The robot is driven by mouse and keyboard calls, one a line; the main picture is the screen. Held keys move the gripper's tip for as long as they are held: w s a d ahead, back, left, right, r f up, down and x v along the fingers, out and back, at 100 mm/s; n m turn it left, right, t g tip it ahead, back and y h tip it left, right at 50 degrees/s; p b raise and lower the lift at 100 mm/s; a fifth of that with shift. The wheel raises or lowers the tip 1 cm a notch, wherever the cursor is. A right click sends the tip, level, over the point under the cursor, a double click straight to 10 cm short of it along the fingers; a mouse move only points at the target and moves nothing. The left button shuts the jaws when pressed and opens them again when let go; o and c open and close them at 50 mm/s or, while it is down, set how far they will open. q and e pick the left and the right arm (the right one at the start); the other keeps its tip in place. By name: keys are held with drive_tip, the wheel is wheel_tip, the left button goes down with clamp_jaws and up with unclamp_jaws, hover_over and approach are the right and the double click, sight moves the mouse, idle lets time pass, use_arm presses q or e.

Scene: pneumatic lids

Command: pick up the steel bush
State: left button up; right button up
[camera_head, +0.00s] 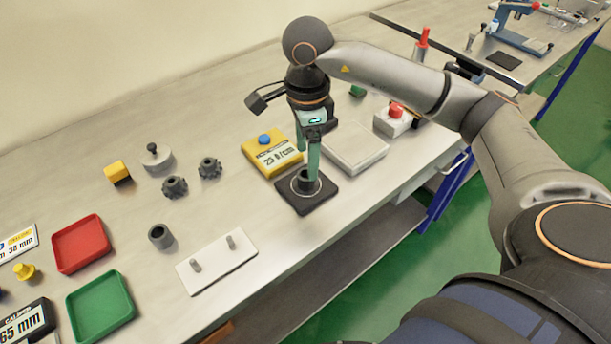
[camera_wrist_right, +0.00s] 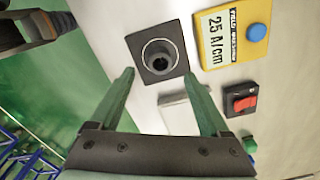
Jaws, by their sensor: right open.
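A dark grey hollow bush (camera_head: 306,180) stands upright on a square black pad (camera_head: 309,204) with a pale ring around the bush. The bush (camera_wrist_right: 160,62) and pad (camera_wrist_right: 138,42) also show in the right wrist view, just beyond my fingertips. My right gripper (camera_head: 308,165) is open, with its green fingers pointing down over the pad. In the right wrist view, the right gripper (camera_wrist_right: 160,77) has nothing between its fingers. A second grey hollow cylinder (camera_head: 160,236) stands on the bench further left. My left gripper is not in view.
A yellow meter reading 25 A/cm (camera_head: 270,152) and a pale flat block (camera_head: 352,149) lie close to the pad. A white plate with two pins (camera_head: 217,265), dark gears (camera_head: 175,187), a red tray (camera_head: 81,243) and a green tray (camera_head: 100,305) are left. The front edge is near.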

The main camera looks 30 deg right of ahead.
sight(306, 173)
drive_tip(key=shift+f+p, duration=0.5)
drive_tip(key=shift+f, duration=2.45)
clamp_jaws()
